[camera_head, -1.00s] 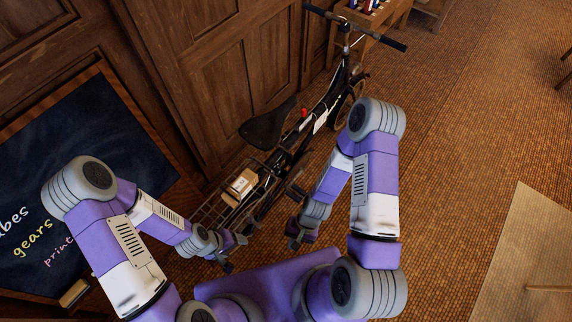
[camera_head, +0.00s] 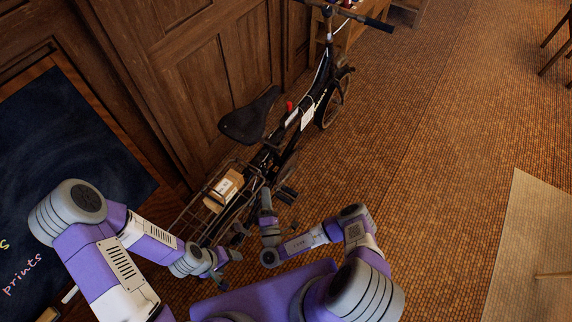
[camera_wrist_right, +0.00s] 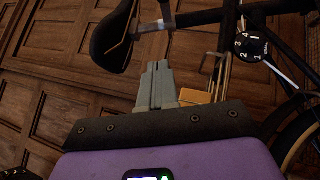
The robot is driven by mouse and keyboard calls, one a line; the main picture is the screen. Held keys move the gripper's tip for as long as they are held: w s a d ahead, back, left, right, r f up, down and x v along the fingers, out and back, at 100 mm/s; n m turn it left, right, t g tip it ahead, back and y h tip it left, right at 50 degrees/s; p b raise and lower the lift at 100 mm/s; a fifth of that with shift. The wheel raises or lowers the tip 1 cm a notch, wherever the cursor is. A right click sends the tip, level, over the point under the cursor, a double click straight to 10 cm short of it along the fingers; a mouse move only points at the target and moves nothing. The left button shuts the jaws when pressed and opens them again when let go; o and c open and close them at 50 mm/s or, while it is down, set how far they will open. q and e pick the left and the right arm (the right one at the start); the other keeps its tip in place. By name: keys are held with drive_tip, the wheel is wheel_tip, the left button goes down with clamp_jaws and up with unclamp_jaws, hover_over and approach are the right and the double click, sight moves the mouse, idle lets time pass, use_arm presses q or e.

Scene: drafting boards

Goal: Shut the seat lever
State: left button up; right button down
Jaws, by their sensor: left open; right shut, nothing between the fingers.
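A black folding bicycle (camera_head: 300,118) stands beside the panelled wall, its saddle (camera_head: 250,116) toward the wall. In the right wrist view the saddle (camera_wrist_right: 110,32) is at the top, with the seat post running right from it. A pale grey collar with a short upright piece, which looks like the seat lever (camera_wrist_right: 166,14), sits on the post. The lever cannot be made out in the head view. My right gripper (camera_head: 265,192) is shut and empty beside the frame, below the saddle; its fingers (camera_wrist_right: 155,72) point toward the collar, apart from it. My left gripper (camera_head: 232,268) is open and empty near the rear rack.
The rear rack basket (camera_head: 190,222) holds a cardboard box (camera_head: 224,190). A dark chalkboard (camera_head: 70,160) leans at the left. The wooden wall (camera_head: 210,70) closes off the bicycle's far side. The tiled floor (camera_head: 430,150) to the right is clear up to a pale mat (camera_head: 530,240).

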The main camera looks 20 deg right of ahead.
drive_tip(key=shift+s+d+f+m+g+h, duration=0.1)
drive_tip(key=shift+d+f+m+g+h, duration=0.15)
drive_tip(key=shift+h, duration=0.2)
drive_tip(key=shift+s+d+f+m+g+h, duration=0.1)
drive_tip(key=shift+d+m+g+h, duration=0.05)
drive_tip(key=shift+d+m+h, duration=0.25)
drive_tip(key=shift+w, duration=0.1)
drive_tip(key=s+d+b+x, duration=0.1)
drive_tip(key=d+b+x, duration=0.1)
drive_tip(key=x, duration=1)
drive_tip(key=shift+w+d+r+b, duration=0.35)
drive_tip(key=shift+w+r+b, duration=0.05)
drive_tip(key=shift+b, duration=0.05)
